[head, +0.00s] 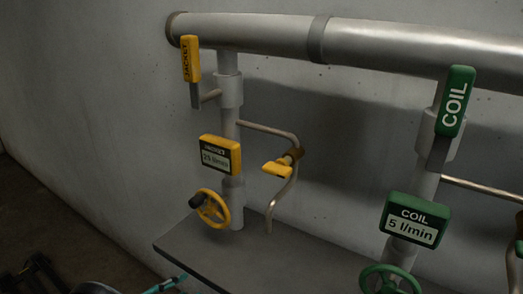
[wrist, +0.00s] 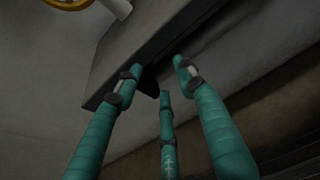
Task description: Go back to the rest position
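My gripper (wrist: 158,80) shows in the wrist view as teal fingers with dark joints. The fingers are spread apart with nothing between them, so it is open and empty. Its tips are in front of the corner of a grey shelf (wrist: 115,52); I cannot tell how far apart they are. In the head view a teal bit of my gripper (head: 168,284) shows at the bottom left, below the shelf's front edge; the rest of it is cut off by the frame.
The shelf (head: 205,255) carries a yellow JACKET handwheel (head: 224,208), display (head: 220,155) and lever (head: 191,60). To the right are a green COIL lever (head: 455,100), display (head: 413,220) and handwheel (head: 390,280). A thick pipe (head: 400,45) runs above.

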